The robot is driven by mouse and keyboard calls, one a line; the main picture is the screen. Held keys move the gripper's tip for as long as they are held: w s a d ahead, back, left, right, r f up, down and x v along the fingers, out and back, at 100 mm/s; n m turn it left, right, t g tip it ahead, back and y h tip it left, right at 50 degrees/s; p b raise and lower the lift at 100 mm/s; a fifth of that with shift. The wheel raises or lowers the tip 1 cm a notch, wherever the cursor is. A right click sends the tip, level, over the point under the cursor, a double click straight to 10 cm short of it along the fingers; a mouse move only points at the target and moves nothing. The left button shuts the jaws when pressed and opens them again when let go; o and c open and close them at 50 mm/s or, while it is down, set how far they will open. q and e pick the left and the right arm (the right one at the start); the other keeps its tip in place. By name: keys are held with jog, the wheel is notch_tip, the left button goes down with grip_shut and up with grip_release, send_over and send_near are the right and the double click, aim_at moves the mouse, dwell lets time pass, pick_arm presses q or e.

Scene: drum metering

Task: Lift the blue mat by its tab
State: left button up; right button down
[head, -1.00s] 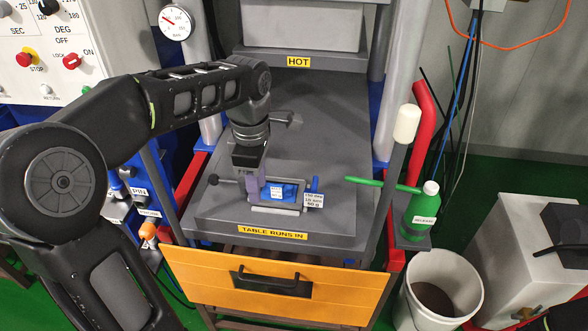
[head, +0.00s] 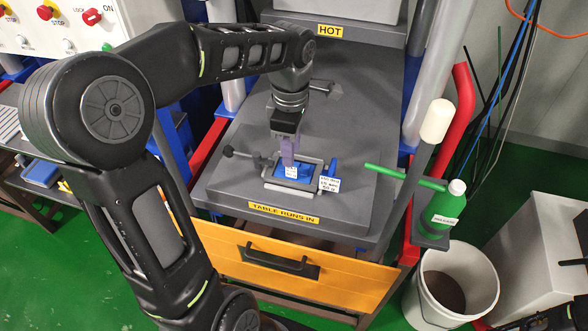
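The blue mat (head: 303,173) lies in a small grey frame (head: 287,187) on the dark press table. A small white label shows on it, near my gripper's tip. My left gripper (head: 288,160) points down over the mat's left-middle part, with its purple-grey fingers close to the label. The fingers overlap in this view, so I cannot tell whether they are open, touching the mat or holding a tab. The fingers hide part of the mat and the frame's back edge. My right gripper is not in view.
A blue upright piece (head: 334,167) and a white tag (head: 329,184) stand at the frame's right. A black-knobbed handle (head: 229,151) is to its left. A green bottle (head: 446,208) and a white bucket (head: 465,292) are at the right. The table's front edge bears a yellow label.

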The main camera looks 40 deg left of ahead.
aim_at(302, 172)
pick_arm(q)
jog(key=shift+s+d+f+p, duration=0.1)
jog(key=shift+f+p, duration=0.25)
jog(key=shift+f, duration=1)
jog(key=shift+d+f+p, duration=0.1)
jog(key=shift+f+p, duration=0.25)
jog(key=shift+f, duration=0.95)
grip_shut()
